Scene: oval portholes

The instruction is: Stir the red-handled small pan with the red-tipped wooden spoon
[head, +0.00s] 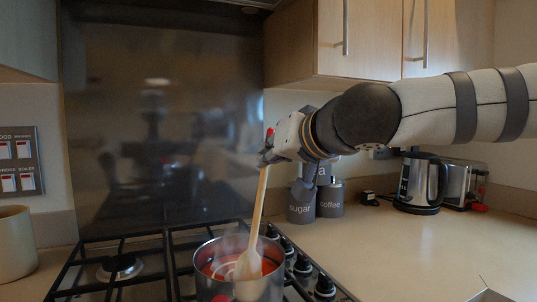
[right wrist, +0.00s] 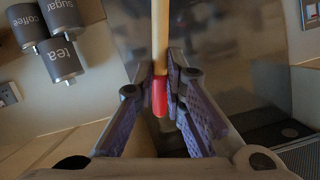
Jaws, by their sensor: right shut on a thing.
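The small pan (head: 212,286) stands on the hob at the bottom of the head view, with red-orange contents and a bit of red at its near side. My right gripper (head: 270,155) is above the pan, shut on the wooden spoon (head: 260,206) near its red tip. The spoon slants down, and its pale bowl end is inside the pan. The right wrist view shows the red tip (right wrist: 160,96) between the purple finger pads (right wrist: 164,92). The pan's far inner side is partly hidden by the spoon. My left gripper is not in view.
The black hob grates (head: 120,268) surround the pan, with knobs (head: 303,266) to its right. Grey sugar (head: 301,203) and coffee (head: 330,198) canisters, a kettle (head: 420,184) and a toaster (head: 462,184) stand at the back right. A beige pot (head: 14,243) is at left. The right counter is largely clear.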

